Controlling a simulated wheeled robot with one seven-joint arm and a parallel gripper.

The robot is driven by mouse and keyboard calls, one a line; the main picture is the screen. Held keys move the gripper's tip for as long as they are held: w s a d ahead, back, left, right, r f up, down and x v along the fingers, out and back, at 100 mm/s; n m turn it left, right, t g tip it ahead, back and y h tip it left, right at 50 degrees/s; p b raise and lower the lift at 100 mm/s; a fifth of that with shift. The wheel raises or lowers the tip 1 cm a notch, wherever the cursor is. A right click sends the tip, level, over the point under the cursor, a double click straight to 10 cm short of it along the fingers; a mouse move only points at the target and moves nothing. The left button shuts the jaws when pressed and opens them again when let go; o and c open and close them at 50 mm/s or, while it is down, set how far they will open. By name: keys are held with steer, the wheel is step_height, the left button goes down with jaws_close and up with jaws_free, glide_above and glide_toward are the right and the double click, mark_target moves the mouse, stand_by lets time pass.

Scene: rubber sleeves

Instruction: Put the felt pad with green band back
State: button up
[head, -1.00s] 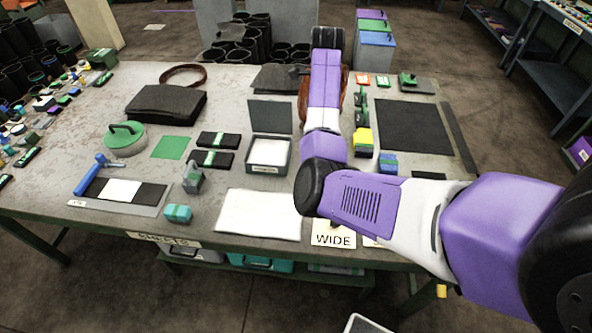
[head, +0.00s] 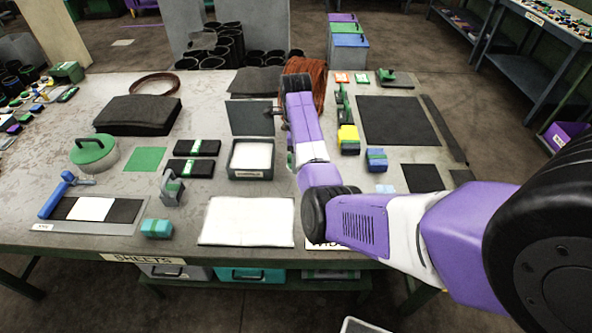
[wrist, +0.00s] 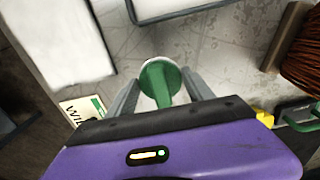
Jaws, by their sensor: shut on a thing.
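My gripper (wrist: 160,92) is shut on a small round piece with a green side and a paler end, which I take for the felt pad with green band (wrist: 158,76). In the wrist view it sits between the two grey fingers, above the bare grey tabletop. Two black pads with green bands (head: 197,147) lie farther left.
A white sheet (head: 246,221) lies at the table's front edge. A copper wire coil (head: 310,82) stands behind my arm. Yellow (head: 348,139) and blue (head: 376,159) blocks are on the right. A green-lidded round container (head: 94,150) stands at left. Some bare tabletop shows between these.

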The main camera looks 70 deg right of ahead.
steer(key=shift+f, duration=2.65)
steer(key=shift+f, duration=0.1)
steer(key=o, duration=1.6)
step_height(320, 180, up, 12)
steer(key=shift+r, duration=0.15)
